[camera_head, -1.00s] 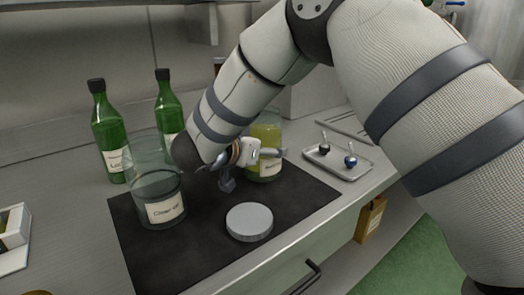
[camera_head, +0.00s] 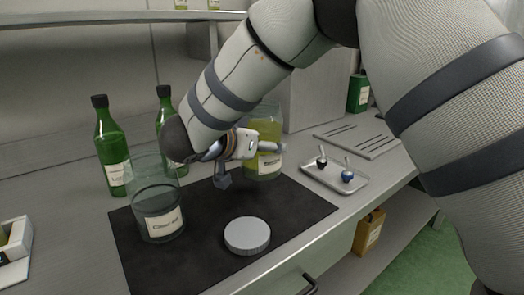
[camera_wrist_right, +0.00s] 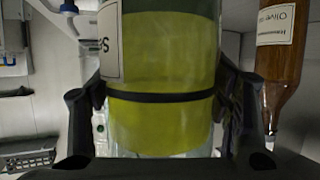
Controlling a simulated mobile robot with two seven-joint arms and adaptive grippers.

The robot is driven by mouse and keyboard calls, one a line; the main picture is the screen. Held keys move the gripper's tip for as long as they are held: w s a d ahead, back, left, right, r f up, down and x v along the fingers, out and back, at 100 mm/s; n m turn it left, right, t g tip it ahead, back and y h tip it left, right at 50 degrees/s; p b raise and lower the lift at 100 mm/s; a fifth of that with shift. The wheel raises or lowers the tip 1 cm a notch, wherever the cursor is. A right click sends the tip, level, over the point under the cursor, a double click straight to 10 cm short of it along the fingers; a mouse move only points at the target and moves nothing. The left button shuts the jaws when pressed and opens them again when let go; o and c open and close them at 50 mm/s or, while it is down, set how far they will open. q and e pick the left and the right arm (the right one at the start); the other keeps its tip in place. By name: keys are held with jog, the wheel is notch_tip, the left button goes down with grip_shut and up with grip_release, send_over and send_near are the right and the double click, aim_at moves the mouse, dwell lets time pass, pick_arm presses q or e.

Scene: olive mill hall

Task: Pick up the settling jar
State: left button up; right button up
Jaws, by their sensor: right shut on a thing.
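The settling jar (camera_head: 266,132) is a clear glass jar of yellow-green oil with a white label, at the back of the dark mat (camera_head: 196,252). My right gripper (camera_head: 242,158) is shut around its side. In the right wrist view the jar (camera_wrist_right: 160,125) fills the middle, with the fingers of the gripper (camera_wrist_right: 160,105) on both sides and a dark band across it. The jar looks raised a little, but its base is partly hidden by the gripper. My left gripper is not in view.
A jar labelled as clear oil (camera_head: 158,195) stands on the mat at left, near a round grey lid (camera_head: 247,235). Green bottles (camera_head: 109,145) stand behind. A brown bottle (camera_wrist_right: 279,50) shows in the wrist view.

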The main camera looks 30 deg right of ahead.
aim_at(257, 129)
jog(key=s+r, duration=0.1)
jog(key=a+r, duration=0.1)
jog(key=s+r, duration=0.1)
jog(key=r, duration=0.1)
jog(key=shift+s+a+p, duration=0.2)
jog(key=shift+s+p, duration=0.1)
jog(key=shift+s+a+r, duration=0.55)
jog(key=shift+s+a, duration=0.15)
jog(key=shift+s, duration=0.55)
jog(key=shift+s+a+r, duration=0.55)
jog(key=shift+s+a, duration=0.1)
jog(key=shift+s, duration=0.6)
jog(key=shift+s+a+r, duration=0.55)
jog(key=shift+s+a, duration=0.15)
jog(key=shift+s, duration=0.55)
